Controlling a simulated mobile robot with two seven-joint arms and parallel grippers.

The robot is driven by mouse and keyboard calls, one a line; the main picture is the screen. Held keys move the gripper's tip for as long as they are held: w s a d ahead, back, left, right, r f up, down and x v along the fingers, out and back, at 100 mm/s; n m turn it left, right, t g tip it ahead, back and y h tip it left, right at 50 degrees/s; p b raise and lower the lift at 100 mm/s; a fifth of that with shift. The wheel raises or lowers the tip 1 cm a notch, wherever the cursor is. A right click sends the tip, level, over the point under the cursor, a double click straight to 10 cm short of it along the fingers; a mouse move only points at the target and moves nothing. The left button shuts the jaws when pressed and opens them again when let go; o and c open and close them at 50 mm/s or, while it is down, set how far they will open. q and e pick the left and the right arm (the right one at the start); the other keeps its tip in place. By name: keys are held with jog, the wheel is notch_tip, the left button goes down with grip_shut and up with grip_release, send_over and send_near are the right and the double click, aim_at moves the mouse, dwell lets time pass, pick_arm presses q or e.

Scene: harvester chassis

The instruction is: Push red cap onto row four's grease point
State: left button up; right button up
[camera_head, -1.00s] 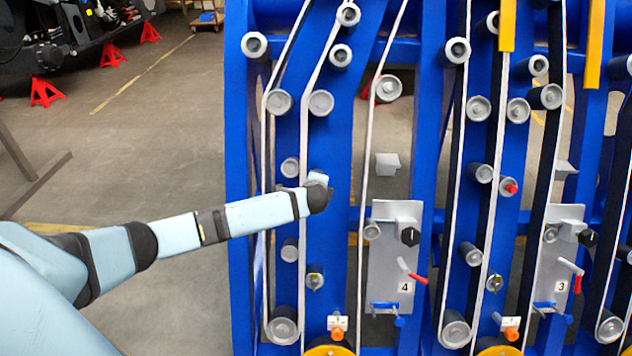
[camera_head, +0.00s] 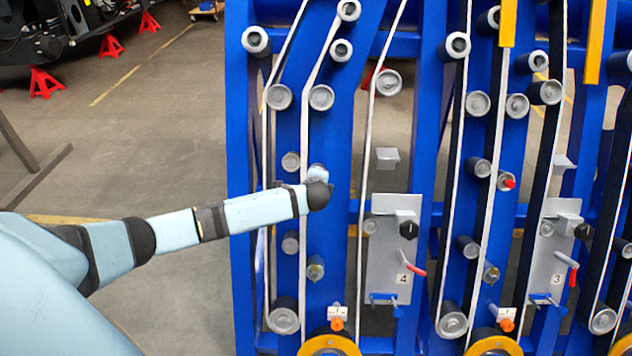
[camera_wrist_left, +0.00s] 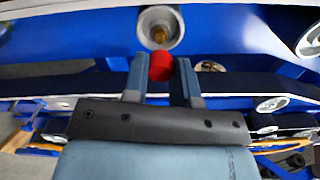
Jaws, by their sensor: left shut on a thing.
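In the left wrist view, my left gripper (camera_wrist_left: 160,66) is shut on the red cap (camera_wrist_left: 161,68), held between the fingertips. A brass grease point (camera_wrist_left: 159,35) sits in the middle of a round grey roller end (camera_wrist_left: 147,20), just above the cap in the picture. The cap appears beside the roller's rim, not over the brass point; the depth between them is unclear. In the head view, my left gripper (camera_head: 318,172) is at the blue row left of the plate marked 4 (camera_head: 388,240). My wrist hides the cap there. My right gripper is not in view.
A red cap (camera_head: 509,183) sits on a roller in the row beside the plate marked 3 (camera_head: 545,255). Several grey rollers, white belts and a red-handled lever (camera_head: 412,267) stick out near my arm. Open floor (camera_head: 150,110) lies to the left.

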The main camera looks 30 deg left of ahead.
pick_arm(q)
jog(key=shift+b+x, duration=0.35)
jog(key=shift+x, duration=0.6)
jog(key=shift+p, duration=0.9)
dwell(1.0)
jog(key=shift+b+x, duration=0.75)
jog(key=shift+x, duration=0.4)
jog(key=o, duration=1)
jog(key=shift+c, duration=0.2)
